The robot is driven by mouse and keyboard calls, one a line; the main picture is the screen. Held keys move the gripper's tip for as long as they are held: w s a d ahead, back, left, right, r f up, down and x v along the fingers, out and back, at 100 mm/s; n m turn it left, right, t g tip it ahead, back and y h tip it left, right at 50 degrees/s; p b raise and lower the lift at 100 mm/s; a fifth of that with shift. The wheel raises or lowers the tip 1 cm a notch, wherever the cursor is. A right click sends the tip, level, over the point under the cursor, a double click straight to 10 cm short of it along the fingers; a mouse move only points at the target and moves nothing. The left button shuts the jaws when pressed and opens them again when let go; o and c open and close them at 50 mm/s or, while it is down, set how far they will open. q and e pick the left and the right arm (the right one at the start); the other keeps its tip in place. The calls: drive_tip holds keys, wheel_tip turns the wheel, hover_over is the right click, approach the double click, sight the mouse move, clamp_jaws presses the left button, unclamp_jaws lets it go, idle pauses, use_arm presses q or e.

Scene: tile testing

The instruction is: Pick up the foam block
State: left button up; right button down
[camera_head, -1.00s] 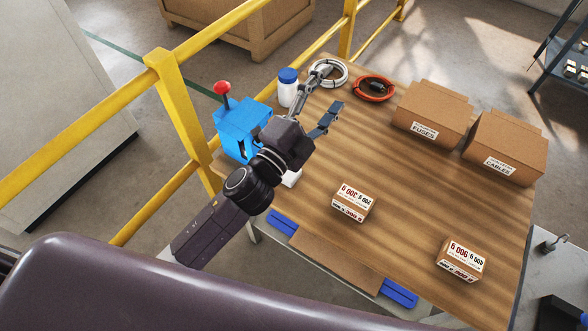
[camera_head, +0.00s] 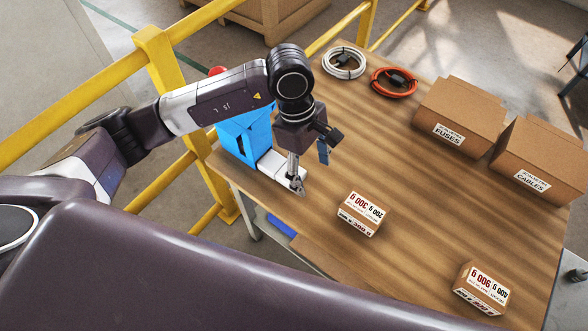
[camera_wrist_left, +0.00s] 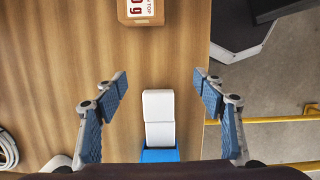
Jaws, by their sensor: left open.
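A white block (camera_head: 282,172), which I take to be the foam block, sits on the wooden table against the blue fixture (camera_head: 243,138). In the left wrist view the white block (camera_wrist_left: 158,104) shows two stepped white faces, with the blue fixture (camera_wrist_left: 159,155) directly below it in the picture. My left gripper (camera_head: 310,170) points down over the table beside the white block and partly hides it. In the left wrist view my left gripper (camera_wrist_left: 160,88) is open, its blue-padded fingers wide apart on either side of the white block, touching nothing. My right gripper is not in view.
Two labelled small boxes (camera_head: 361,214) (camera_head: 482,289) stand on the table (camera_head: 420,190). Larger cartons (camera_head: 459,115) (camera_head: 540,160) stand at the right. A white cable coil (camera_head: 344,62) and an orange one (camera_head: 394,82) lie at the back. A yellow rail (camera_head: 160,75) runs along the left.

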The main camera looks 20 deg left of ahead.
use_arm(q)
drive_tip(key=a, duration=0.1)
drive_tip(key=w+a+y, duration=0.1)
drive_tip(key=a, duration=0.1)
drive_tip(key=w+a+y, duration=0.1)
drive_tip(key=a, duration=0.1)
drive_tip(key=shift+w+t, duration=0.15)
drive_tip(key=shift+t, duration=0.15)
drive_tip(key=shift+w+a+f, duration=0.1)
drive_tip(key=shift+a+f, duration=0.05)
drive_tip(key=shift+a, duration=0.2)
wheel_tip(320, 180, down, 2)
drive_tip(key=shift+f, duration=0.1)
drive_tip(key=shift+w+a+f+p, duration=0.15)
drive_tip(key=shift+f+p, duration=0.2)
drive_tip(key=shift+f, duration=0.95)
drive_tip(key=shift+w+a+f+p, duration=0.1)
drive_tip(key=shift+f+p, duration=0.2)
drive_tip(key=shift+f, duration=0.95)
drive_tip(key=c, duration=0.8)
